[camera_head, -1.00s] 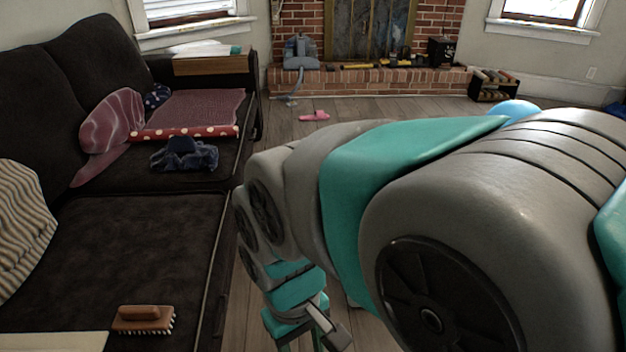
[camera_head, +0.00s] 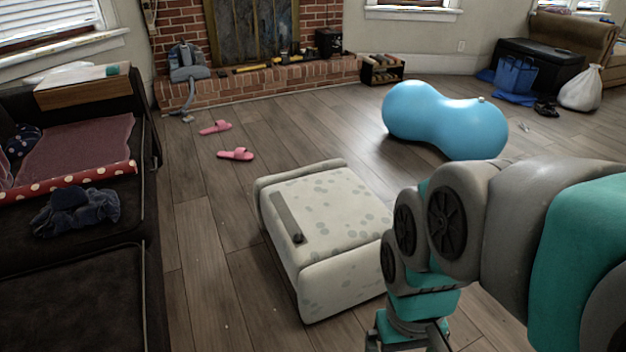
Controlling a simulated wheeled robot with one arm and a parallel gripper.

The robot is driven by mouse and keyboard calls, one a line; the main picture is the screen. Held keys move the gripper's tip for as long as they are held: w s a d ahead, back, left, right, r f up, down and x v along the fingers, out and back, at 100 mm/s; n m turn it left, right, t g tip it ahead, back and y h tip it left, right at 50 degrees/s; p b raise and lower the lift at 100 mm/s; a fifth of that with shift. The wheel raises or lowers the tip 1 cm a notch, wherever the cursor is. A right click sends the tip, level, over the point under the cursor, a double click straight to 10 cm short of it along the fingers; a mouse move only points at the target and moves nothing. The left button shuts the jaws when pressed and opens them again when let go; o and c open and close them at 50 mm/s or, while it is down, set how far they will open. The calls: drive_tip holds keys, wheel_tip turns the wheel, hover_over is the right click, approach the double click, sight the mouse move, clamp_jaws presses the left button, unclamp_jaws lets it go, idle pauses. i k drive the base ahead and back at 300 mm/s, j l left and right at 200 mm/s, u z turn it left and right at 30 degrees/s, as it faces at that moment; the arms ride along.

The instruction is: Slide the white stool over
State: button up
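The white stool (camera_head: 330,215) stands on the wooden floor in the middle of the head view. It is a low, boxy, pale piece with grey spots and a grey strip with a small dark knob on top. My arm comes in from the right and hides part of the stool's right side. The wrist end of my arm points down at the bottom edge, just right of the stool. My gripper's fingertips are outside the picture. I cannot tell whether the arm touches the stool.
A blue peanut-shaped ball (camera_head: 440,118) lies behind the stool to the right. Two pink slippers (camera_head: 235,154) lie on the floor behind it to the left. A dark sofa (camera_head: 85,275) lines the left side. The brick hearth (camera_head: 255,82) is at the back. Floor left of the stool is clear.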

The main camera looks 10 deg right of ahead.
sight(336, 268)
drive_tip(key=i+l+u, duration=0.1)
drive_tip(key=l, duration=0.25)
drive_tip(key=i+l+u, duration=0.1)
drive_tip(key=i+l, duration=0.3)
drive_tip(key=l, duration=0.3)
drive_tip(key=i+l+u, duration=0.15)
drive_tip(key=l, duration=0.2)
drive_tip(key=i+l+u, duration=0.1)
drive_tip(key=l, duration=0.25)
drive_tip(key=i+l+u, duration=0.1)
drive_tip(key=l, duration=0.3)
drive_tip(key=i+l, duration=0.15)
drive_tip(key=l, duration=0.25)
drive_tip(key=j+u, duration=0.05)
